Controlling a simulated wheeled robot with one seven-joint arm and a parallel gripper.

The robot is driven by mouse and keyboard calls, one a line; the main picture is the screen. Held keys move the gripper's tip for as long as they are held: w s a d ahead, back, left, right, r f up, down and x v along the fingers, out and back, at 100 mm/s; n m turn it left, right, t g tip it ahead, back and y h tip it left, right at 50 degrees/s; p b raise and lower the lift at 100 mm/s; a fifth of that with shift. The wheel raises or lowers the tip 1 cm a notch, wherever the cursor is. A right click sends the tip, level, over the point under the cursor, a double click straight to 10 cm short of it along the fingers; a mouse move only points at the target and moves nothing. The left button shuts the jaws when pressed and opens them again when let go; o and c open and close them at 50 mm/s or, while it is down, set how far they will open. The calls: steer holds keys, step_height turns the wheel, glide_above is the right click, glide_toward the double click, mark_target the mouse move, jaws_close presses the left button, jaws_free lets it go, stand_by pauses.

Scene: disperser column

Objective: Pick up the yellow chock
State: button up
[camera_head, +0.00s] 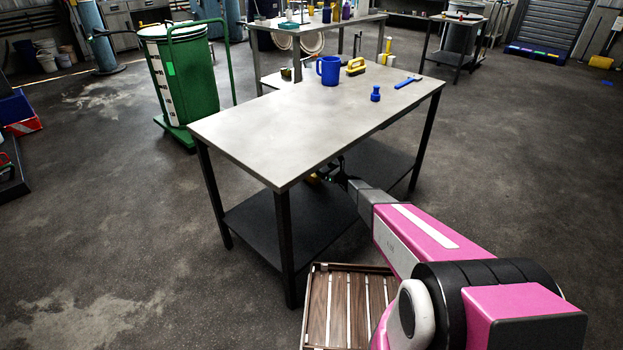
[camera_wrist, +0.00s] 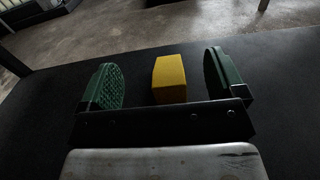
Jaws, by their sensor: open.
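The yellow chock (camera_wrist: 170,80) shows in the wrist view as a small yellow block on a dark surface, the lower shelf (camera_head: 250,226) of the table. My gripper (camera_wrist: 163,80) is open, with one green padded finger on each side of the chock. Gaps show between the chock and both fingers, so they look apart from it.
The tabletop (camera_head: 265,130) is above my gripper, with table legs (camera_head: 285,240) nearby. On top are a blue mug (camera_head: 329,70), a yellow-handled brush (camera_head: 356,66), a small blue item (camera_head: 375,93) and a blue tool (camera_head: 408,82). A wooden slatted crate (camera_head: 318,300) stands on the floor in front.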

step_height(320, 180, down, 7)
steer(key=shift+f, duration=0.1)
steer(key=shift+x, duration=3.7)
steer(key=shift+f, duration=0.1)
steer(key=c, duration=1.1)
